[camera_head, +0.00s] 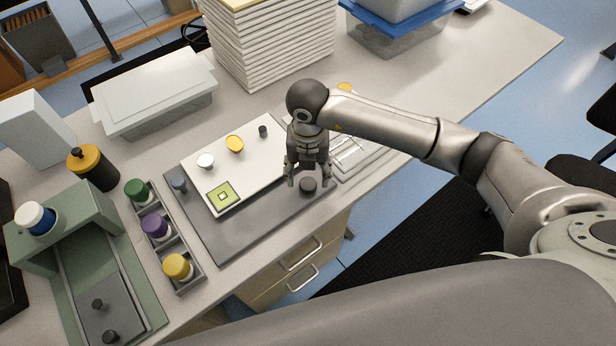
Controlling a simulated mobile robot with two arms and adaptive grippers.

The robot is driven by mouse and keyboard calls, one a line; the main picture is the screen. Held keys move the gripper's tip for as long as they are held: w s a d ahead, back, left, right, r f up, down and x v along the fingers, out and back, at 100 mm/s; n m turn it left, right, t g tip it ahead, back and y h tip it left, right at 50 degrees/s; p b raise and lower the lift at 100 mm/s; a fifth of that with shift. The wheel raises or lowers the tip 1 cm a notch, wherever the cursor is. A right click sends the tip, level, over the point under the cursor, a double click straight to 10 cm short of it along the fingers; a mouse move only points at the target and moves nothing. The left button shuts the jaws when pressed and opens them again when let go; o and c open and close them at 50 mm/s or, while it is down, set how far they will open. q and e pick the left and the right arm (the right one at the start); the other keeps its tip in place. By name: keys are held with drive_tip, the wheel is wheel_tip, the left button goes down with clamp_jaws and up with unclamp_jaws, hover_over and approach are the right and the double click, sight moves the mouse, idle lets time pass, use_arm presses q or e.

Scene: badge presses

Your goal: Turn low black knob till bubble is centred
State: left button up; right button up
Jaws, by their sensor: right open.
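A low, dark round knob (308,185) stands near the right front corner of a grey base plate (225,240). My right gripper (308,183) points down over this knob with its fingers open, one to each side of it. I cannot tell whether the fingers touch it. A white plate (268,165) lies on the base. On its front left corner is a yellow-green square level (223,196) with a pale square mark in the middle; its bubble is too small to place. My left gripper is not in view.
Another dark knob (179,184) stands at the base's left. A rack (187,285) of coloured-capped jars and a green press (75,250) are left. A paper stack (270,50) stands behind.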

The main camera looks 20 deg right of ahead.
sight(308, 184)
wheel_tip(308, 184, up, 9)
drive_tip(key=shift+f, duration=0.2)
idle(0.5)
